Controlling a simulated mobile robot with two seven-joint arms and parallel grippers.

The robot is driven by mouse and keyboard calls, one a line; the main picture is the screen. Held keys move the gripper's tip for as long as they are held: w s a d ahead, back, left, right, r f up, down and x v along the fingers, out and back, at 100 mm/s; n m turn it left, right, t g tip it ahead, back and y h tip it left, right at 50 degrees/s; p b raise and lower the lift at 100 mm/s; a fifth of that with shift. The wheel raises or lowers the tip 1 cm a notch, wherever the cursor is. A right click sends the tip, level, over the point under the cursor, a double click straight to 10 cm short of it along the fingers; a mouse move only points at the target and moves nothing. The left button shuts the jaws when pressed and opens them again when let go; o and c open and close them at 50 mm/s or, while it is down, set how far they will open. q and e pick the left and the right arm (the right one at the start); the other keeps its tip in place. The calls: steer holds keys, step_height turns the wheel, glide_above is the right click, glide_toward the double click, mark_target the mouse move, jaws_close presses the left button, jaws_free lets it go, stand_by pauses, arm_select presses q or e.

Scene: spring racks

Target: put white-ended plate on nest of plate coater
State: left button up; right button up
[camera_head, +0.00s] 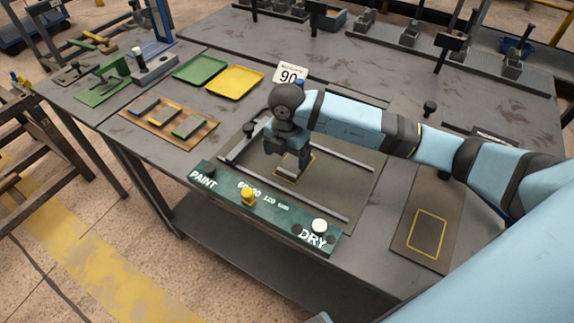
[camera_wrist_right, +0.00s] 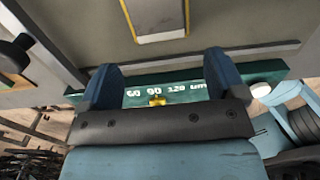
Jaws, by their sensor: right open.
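The plate coater's dark bed (camera_head: 345,190) lies between two rails, behind a green front panel marked PAINT and DRY (camera_head: 262,208). A yellow-outlined nest is on the bed, mostly behind my right gripper (camera_head: 291,168) in the head view. In the right wrist view, a grey plate with a white end (camera_wrist_right: 162,37) lies on the bed within yellow edging, so it appears to be in the nest. The open fingers of my right gripper (camera_wrist_right: 162,75) are apart from it, and nothing shows between them. My left gripper is not in view.
A wooden rack (camera_head: 160,132) with several plates stands left of the coater. Green (camera_head: 200,68) and yellow (camera_head: 236,81) trays lie behind it. A "90" sign (camera_head: 290,74) stands behind the coater. A yellow-outlined dark mat (camera_head: 408,252) lies clear at right.

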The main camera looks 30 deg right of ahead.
step_height(320, 180, up, 6)
stand_by(0.7)
